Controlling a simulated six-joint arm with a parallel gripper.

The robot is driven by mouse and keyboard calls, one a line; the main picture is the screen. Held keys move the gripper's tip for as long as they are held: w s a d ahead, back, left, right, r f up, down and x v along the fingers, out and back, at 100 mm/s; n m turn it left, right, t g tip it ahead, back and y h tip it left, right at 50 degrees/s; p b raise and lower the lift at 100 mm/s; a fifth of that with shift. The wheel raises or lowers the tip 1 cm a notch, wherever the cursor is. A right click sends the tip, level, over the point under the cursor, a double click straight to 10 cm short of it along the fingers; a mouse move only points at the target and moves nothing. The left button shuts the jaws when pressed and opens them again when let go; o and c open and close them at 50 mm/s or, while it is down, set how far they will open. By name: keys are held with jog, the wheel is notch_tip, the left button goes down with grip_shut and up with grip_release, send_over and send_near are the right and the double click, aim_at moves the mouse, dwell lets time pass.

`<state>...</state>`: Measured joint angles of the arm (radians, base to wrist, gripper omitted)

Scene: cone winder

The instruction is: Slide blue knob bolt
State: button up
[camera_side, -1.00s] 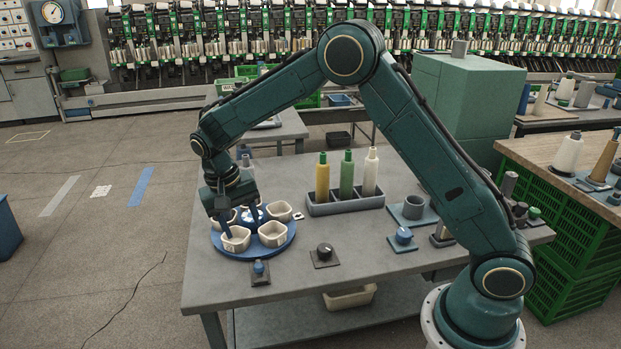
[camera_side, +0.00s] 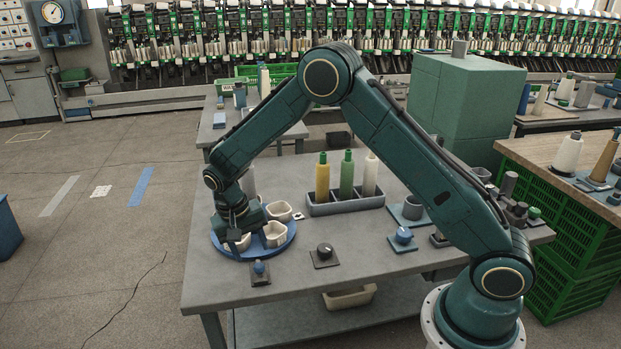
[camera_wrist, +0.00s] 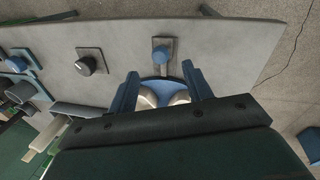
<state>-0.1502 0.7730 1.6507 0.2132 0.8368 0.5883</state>
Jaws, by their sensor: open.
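The bolt with a small blue knob (camera_side: 260,268) sits on a dark plate near the table's front edge, in front of the round blue tray. In the wrist view the blue knob (camera_wrist: 161,53) shows on its grey plate, ahead of and roughly between my fingers. My gripper (camera_side: 236,247) is over the front left of the tray, behind and left of the knob and apart from it. In the wrist view my gripper (camera_wrist: 160,80) has its two blue fingers spread, with nothing held between them.
The blue tray (camera_side: 250,257) carries several white cups, partly hidden by my gripper. A black knob (camera_side: 324,251) on a plate stands right of the bolt, and another blue knob (camera_side: 403,235) farther right. A grey rack (camera_side: 345,205) holds three bottles behind. Bare table lies between these.

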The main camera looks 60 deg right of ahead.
aim_at(258, 265)
jog(key=shift+s+d+f, duration=0.1)
jog(key=shift+d+f, duration=0.1)
jog(key=shift+f, duration=0.9)
jog(key=shift+s+d+f, duration=0.15)
jog(key=shift+f, duration=0.9)
jog(key=shift+s+d+f, duration=0.1)
jog(key=shift+d+f, duration=0.1)
jog(key=shift+f, duration=0.9)
jog(key=shift+c, duration=0.4)
